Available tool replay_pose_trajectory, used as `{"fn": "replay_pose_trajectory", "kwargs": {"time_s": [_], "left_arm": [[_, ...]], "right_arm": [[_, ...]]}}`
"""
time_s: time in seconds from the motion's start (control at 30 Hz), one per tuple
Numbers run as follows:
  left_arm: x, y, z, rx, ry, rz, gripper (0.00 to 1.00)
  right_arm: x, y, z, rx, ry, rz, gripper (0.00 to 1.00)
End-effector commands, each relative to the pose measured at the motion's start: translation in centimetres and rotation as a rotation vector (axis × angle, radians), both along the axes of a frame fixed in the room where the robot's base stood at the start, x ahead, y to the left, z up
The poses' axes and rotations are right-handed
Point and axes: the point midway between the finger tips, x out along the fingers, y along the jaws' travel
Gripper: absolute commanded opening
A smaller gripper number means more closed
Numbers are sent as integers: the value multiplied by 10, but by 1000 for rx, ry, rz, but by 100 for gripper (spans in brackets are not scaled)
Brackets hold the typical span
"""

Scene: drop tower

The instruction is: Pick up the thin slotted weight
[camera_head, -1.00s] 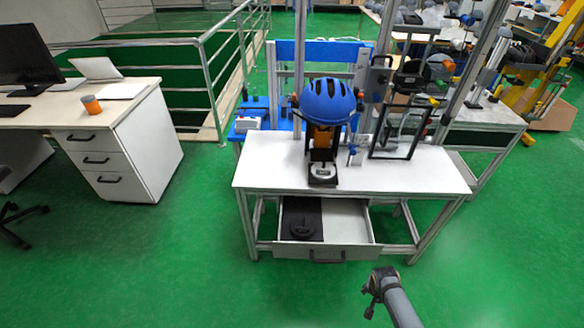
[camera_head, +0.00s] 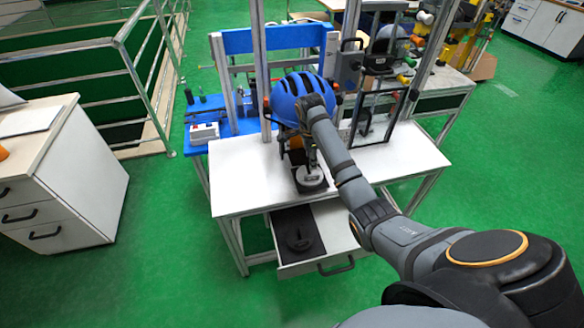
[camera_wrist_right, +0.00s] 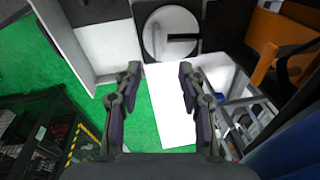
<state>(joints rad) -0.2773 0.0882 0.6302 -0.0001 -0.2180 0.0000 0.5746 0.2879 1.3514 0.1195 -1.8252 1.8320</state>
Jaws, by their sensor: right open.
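A pale, round slotted weight (camera_head: 310,181) lies on a black base at the front of the white table, below the blue helmet. In the right wrist view the pale disc (camera_wrist_right: 158,43) shows a dark slot running in from one side. A dark round piece (camera_head: 298,240) lies on a dark mat in the pulled-out drawer. I cannot tell from thickness which is the thin weight. My right gripper (camera_wrist_right: 158,82) is open and empty, with the pale disc in view beyond its fingertips. In the head view my right arm partly hides it. My left gripper is out of view.
The blue helmet (camera_head: 296,96) sits close behind my right gripper, between upright metal posts. The open drawer (camera_head: 340,262) juts out under the table front. The white table top (camera_head: 238,172) is clear on the left. A dark frame (camera_head: 376,118) stands at the right.

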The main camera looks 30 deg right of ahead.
Motion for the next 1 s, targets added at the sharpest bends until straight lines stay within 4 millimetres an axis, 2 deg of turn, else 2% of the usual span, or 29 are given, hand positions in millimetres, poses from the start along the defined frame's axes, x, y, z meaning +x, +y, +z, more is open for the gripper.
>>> {"fn": "replay_pose_trajectory", "kwargs": {"time_s": [0.13,0.3,0.37,0.47,0.6,0.7,0.83,1.0], "left_arm": [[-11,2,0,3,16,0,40],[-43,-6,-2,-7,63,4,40],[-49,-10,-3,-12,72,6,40],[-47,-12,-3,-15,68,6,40],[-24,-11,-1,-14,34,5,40],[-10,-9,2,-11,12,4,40],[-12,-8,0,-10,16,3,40],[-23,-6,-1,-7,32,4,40]], "right_arm": [[0,-1,-8,-1,3,-3,41],[3,-5,-39,1,5,-2,41],[4,-6,-46,1,4,-1,41],[4,-7,-53,0,2,1,41],[6,-6,-57,1,2,1,41],[10,-4,-72,1,4,2,41],[14,-5,-95,0,3,2,41],[16,-7,-105,-1,1,2,41]]}}
